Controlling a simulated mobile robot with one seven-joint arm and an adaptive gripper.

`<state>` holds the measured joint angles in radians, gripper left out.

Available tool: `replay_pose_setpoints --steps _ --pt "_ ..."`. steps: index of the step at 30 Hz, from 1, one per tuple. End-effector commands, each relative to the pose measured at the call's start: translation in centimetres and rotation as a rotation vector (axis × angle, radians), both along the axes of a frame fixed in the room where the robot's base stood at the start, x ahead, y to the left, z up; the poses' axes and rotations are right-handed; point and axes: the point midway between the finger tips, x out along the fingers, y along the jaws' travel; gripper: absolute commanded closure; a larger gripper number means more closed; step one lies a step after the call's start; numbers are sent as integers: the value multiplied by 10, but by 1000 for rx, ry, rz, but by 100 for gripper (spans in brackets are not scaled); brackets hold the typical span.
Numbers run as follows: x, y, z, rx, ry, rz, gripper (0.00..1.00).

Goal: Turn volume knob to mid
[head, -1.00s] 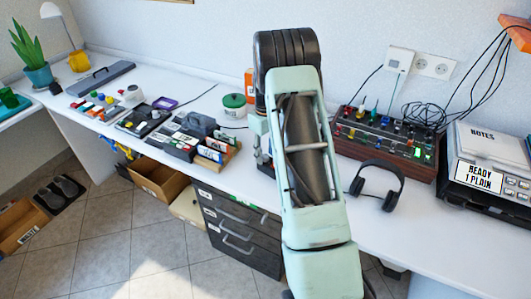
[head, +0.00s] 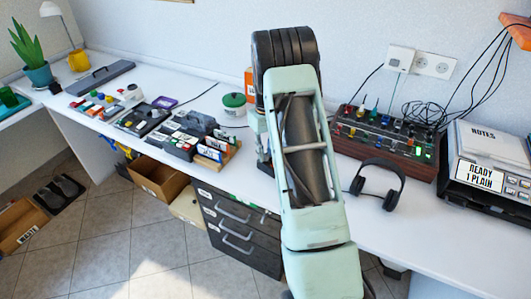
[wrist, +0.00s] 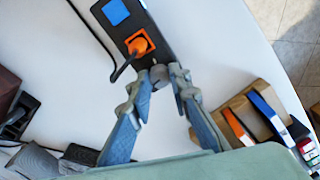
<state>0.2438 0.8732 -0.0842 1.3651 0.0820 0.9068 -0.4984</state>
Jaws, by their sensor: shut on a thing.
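In the wrist view, a dark narrow panel (wrist: 124,32) has a blue square (wrist: 116,12) and an orange square holding an orange plug with a black cable (wrist: 138,45). A small round grey knob (wrist: 158,74) sits at its near end. My gripper (wrist: 160,80) has its two fingertips on either side of this knob and is shut on it. Any pointer or scale mark on the knob is too small to read. In the head view, my arm hides the panel, the knob and most of the gripper.
A wooden holder with coloured items (wrist: 248,118) lies right of the fingers in the wrist view. In the head view, a mixer-like box with coloured knobs (head: 385,140) and headphones (head: 378,182) lie right of my arm. A green-lidded pot (head: 234,104) stands left.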

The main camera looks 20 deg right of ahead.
Motion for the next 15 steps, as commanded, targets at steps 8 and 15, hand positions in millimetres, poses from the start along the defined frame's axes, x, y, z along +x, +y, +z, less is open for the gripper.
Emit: replay_pose_setpoints --steps 8,15 --pt "1 0 1 -1 -1 -139 100" --pt "1 0 1 0 -1 -142 100"
